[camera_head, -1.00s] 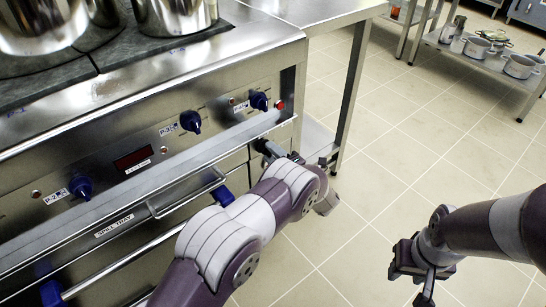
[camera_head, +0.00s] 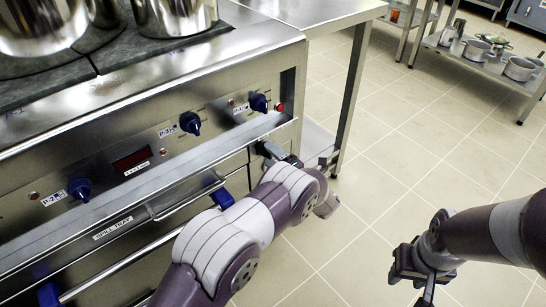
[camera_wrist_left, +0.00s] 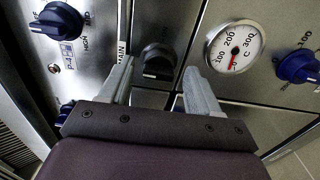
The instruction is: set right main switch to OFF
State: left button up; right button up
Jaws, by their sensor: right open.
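A black rotary knob (camera_wrist_left: 157,62) sits on the steel front panel in the left wrist view, beside a label reading MAIN (camera_wrist_left: 122,50). My left gripper (camera_wrist_left: 158,72) is open, with one finger on each side of the knob in that view. I cannot tell whether the fingers touch it. In the head view my left gripper (camera_head: 270,152) is at the right end of the range front, below the handrail, and the knob is hidden there. My right gripper (camera_head: 425,278) is open and empty over the floor at lower right.
Blue knobs (camera_head: 190,123) and a red lamp (camera_head: 280,107) line the range panel above the rail (camera_head: 180,172). A temperature dial (camera_wrist_left: 235,47) is right of the black knob. Metal pots (camera_head: 175,15) stand on top. The tiled floor (camera_head: 385,150) at right is clear.

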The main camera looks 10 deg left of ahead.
pick_arm(q)
jog(key=shift+r, duration=0.1)
jog(key=p+v, duration=0.3)
jog(key=v, duration=0.9)
jog(key=shift+s+d, duration=0.25)
